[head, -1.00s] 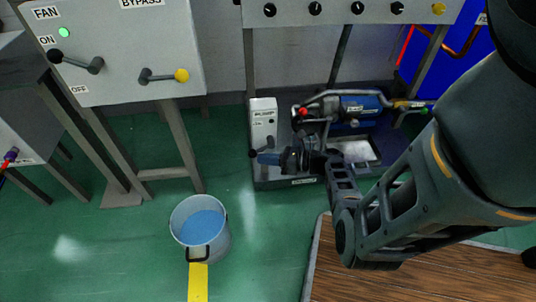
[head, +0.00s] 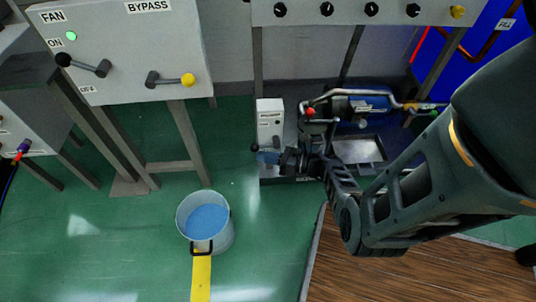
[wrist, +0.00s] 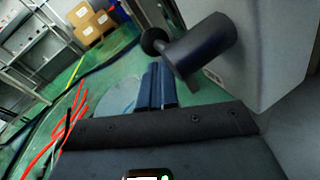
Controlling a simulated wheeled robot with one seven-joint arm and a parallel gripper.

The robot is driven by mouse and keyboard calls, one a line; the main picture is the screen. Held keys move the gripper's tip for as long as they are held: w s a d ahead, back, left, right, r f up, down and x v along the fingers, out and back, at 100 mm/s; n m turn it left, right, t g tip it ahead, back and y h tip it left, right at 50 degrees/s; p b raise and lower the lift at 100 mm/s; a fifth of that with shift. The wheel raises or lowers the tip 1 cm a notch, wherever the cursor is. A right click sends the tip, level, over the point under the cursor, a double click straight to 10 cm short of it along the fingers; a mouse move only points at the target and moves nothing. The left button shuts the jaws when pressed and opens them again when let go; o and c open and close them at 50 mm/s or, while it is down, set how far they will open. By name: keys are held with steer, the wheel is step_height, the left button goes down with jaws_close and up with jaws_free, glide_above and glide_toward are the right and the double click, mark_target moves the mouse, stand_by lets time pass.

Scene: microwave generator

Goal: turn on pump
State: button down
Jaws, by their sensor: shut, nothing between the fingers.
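The white pump box (head: 270,118), with its label partly readable, stands at the left end of the pump unit on the floor. Its dark lever knob (head: 255,147) shows just left of my gripper (head: 268,157), low at the front of the box. In the wrist view the dark lever (wrist: 205,47) with its round knob (wrist: 153,40) sticks out from the grey box face. My gripper (wrist: 157,85) is shut and empty, its fingertips just below the lever in that picture. I cannot tell whether they touch it. The blue pump motor (head: 360,105) lies behind my wrist.
A panel (head: 125,50) with FAN and BYPASS levers stands at left. A bucket (head: 205,222) of blue liquid stands on the green floor. A wooden tabletop (head: 410,265) lies below my arm at right. Pipes with a red knob (head: 310,111) run close to my gripper.

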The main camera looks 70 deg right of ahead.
steer(key=shift+w+a+r, duration=0.1)
steer(key=shift+w+r, duration=0.15)
steer(key=shift+r, duration=0.15)
steer(key=shift+w+r, duration=0.1)
steer(key=shift+r, duration=0.1)
steer(key=shift+w+a+r+m+t+p, duration=0.1)
steer(key=shift+r+m+t+p, duration=0.3)
steer(key=shift+t, duration=0.4)
steer(key=shift+r, duration=0.2)
stand_by(0.4)
steer(key=shift+f, duration=0.1)
stand_by(0.9)
